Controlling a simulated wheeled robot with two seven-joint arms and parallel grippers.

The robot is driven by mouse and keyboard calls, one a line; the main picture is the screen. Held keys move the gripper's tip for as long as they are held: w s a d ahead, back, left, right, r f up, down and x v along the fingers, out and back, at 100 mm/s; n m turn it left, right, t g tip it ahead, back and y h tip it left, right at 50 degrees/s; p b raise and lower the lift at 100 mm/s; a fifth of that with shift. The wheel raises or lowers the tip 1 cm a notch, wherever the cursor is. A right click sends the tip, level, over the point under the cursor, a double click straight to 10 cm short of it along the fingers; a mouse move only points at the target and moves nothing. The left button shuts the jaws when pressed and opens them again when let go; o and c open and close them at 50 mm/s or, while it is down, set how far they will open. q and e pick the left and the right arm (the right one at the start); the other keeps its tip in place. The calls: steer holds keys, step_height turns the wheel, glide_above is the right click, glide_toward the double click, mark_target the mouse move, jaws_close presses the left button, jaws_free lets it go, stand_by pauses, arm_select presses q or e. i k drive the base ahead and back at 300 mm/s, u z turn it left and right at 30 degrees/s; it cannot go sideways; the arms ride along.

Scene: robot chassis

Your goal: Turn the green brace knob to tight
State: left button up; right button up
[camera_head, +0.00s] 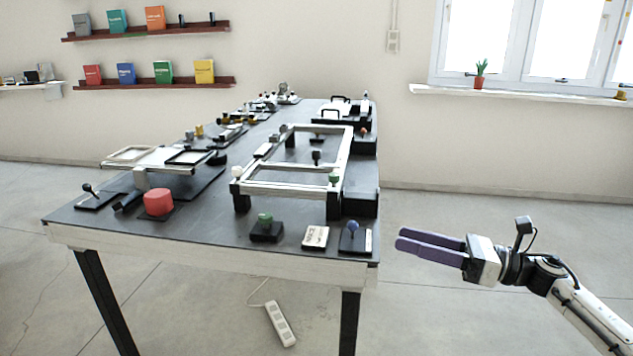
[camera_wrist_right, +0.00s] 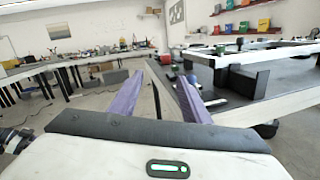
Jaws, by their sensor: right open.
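A green knob (camera_head: 265,219) sits on a black base near the front edge of the table. A second green knob (camera_head: 334,178) sits on the front right corner of a raised pale frame (camera_head: 287,190). I cannot tell from the picture which one is the brace knob, or how far either is turned. My right gripper (camera_head: 402,238) is open and empty, off the right side of the table and apart from both knobs. Its two purple fingers also show in the right wrist view (camera_wrist_right: 158,82), spread apart with nothing between them. My left gripper is not in view.
A printed card (camera_head: 315,237) and a blue-knobbed lever (camera_head: 352,228) stand at the table's front right corner. A power strip (camera_head: 280,323) lies on the floor. The floor right of the table is clear.

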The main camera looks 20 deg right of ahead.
mark_target(334, 178)
steer(key=i, duration=0.85)
